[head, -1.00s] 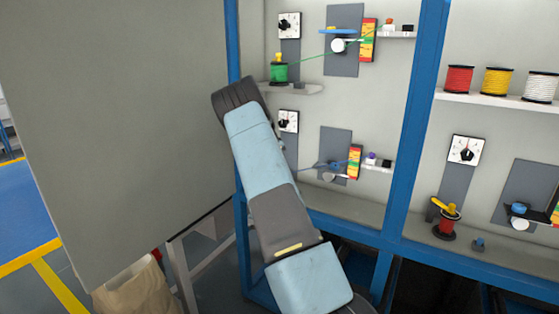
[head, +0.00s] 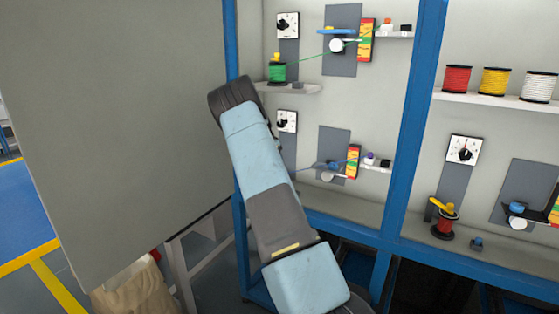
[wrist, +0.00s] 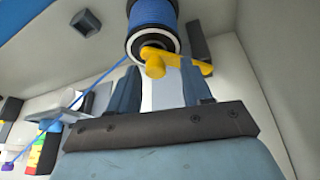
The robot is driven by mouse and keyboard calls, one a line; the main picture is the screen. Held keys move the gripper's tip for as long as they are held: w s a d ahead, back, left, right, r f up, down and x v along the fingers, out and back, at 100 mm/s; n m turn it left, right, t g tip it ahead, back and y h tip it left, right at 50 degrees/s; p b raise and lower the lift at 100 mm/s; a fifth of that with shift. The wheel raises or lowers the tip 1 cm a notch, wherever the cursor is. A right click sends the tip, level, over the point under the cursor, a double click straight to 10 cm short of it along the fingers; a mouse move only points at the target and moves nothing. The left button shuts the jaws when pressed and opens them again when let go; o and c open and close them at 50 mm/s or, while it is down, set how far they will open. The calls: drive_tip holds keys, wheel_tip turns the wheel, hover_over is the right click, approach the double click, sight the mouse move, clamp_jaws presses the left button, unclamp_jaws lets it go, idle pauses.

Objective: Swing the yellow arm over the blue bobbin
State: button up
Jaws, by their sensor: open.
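The blue bobbin (wrist: 152,14) is at the top middle of the wrist view, with a blue strand running from it to the lower left. The yellow arm (wrist: 190,62) lies by the bobbin's near end. Its knob end (wrist: 155,66) overlaps the black flange edge in this view, and its other end reaches right, towards a dark post (wrist: 200,42). I cannot tell how far it lies over the bobbin. My gripper (wrist: 160,80) is open, its fingers either side of the knob end; contact is unclear. In the head view my arm hides the bobbin, yellow arm and gripper.
A blue frame post (head: 408,120) divides the bays. Above, a green spool (head: 277,73) stands on a small shelf (head: 295,88). A red spool with a yellow arm (head: 446,219) is in the right bay. A large grey panel (head: 120,120) stands left.

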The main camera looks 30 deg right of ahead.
drive_tip(key=w+v, duration=0.1)
drive_tip(key=v, duration=1.2)
drive_tip(key=shift+s+r, duration=0.25)
drive_tip(key=shift+s, duration=0.1)
drive_tip(key=shift+a, duration=0.1)
drive_tip(key=s+a+r+n+t+y, duration=0.1)
drive_tip(key=s+a+r+n, duration=0.1)
drive_tip(key=s+a+r, duration=0.55)
drive_tip(key=s+a+r+n+t+y, duration=0.1)
drive_tip(key=s+a+r+n+y, duration=0.3)
drive_tip(key=s, duration=0.6)
drive_tip(key=s+a+r+n+t+h, duration=0.1)
drive_tip(key=s+a+r, duration=0.3)
drive_tip(key=s+a, duration=0.4)
drive_tip(key=s+a+f+n, duration=0.1)
drive_tip(key=s+a, duration=0.3)
drive_tip(key=s, duration=0.5)
drive_tip(key=s+a+f+n+t, duration=0.1)
drive_tip(key=s+a+n, duration=0.3)
drive_tip(key=s, duration=0.5)
drive_tip(key=s+a+f+n, duration=0.2)
drive_tip(key=s+a, duration=0.3)
drive_tip(key=s, duration=0.4)
drive_tip(key=shift+f+n+t+y, duration=0.3)
drive_tip(key=shift+f+n+t, duration=0.1)
drive_tip(key=shift+n, duration=0.2)
